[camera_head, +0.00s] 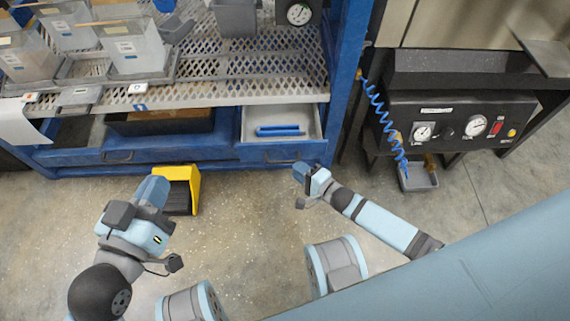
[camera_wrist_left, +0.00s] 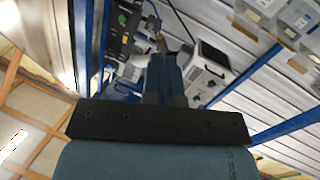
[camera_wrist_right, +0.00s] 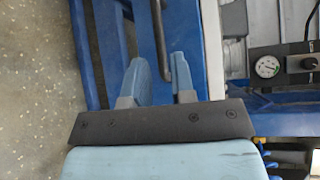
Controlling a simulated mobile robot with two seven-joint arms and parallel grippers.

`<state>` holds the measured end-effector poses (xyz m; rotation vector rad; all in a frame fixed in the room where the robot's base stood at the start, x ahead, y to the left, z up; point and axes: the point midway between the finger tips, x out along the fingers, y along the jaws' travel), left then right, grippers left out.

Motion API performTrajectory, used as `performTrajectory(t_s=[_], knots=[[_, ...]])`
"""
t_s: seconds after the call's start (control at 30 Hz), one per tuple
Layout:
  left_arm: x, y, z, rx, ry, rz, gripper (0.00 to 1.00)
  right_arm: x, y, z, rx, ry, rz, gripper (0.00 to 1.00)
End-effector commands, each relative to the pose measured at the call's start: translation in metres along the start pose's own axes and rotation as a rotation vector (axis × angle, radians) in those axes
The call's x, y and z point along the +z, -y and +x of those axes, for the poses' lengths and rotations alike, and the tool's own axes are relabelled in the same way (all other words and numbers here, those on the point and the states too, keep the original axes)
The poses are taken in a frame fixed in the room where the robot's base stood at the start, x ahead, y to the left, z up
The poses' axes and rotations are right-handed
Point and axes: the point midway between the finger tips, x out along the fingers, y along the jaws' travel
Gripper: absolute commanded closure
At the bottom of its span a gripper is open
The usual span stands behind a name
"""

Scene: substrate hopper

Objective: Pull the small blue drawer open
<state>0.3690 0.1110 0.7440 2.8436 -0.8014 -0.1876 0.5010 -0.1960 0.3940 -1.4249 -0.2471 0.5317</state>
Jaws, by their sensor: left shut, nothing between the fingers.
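The small blue drawer (camera_head: 254,156) is under the right end of the blue workbench in the head view. It stands at least partly open, and its grey inside shows with blue bars (camera_head: 280,130) lying in it. My right gripper (camera_head: 304,172) is at the right end of its front. In the right wrist view the fingers (camera_wrist_right: 161,80) are apart, with a dark bent handle (camera_wrist_right: 179,66) at or between their tips; contact cannot be told. My left gripper (camera_head: 154,188) is shut and empty, away from the drawer, near the yellow pedal.
A wider blue drawer (camera_head: 75,157) with a dark handle is to the left. A yellow pedal housing (camera_head: 194,187) stands on the floor. A dark gauge panel (camera_head: 455,125) with a coiled blue hose (camera_head: 383,112) is at the right.

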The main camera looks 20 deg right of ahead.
Motion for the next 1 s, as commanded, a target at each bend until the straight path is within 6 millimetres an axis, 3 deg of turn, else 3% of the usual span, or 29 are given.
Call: performTrajectory(t_s=[0.03,0.17,0.37,0.73,0.83,1.0], knots=[[0.010,0.002,0.001,0.002,0.017,0.002,1.00,-0.001,-0.003,0.013,-0.003,0.000,0.000,0.77],[0.016,0.005,0.003,0.006,0.033,0.024,1.00,0.000,-0.003,0.036,-0.002,0.000,0.000,0.77],[0.013,0.010,0.005,0.006,0.004,0.079,1.00,0.000,-0.001,0.056,-0.001,0.001,0.000,0.77],[0.010,0.011,0.006,0.006,-0.006,0.097,1.00,0.000,0.000,0.061,0.001,0.000,0.000,0.77],[0.010,0.011,0.006,0.006,-0.006,0.097,1.00,0.000,0.000,0.061,0.001,0.000,0.000,1.00],[0.010,0.010,0.006,0.006,-0.006,0.096,1.00,0.000,0.000,0.061,0.000,0.000,0.000,1.00]])
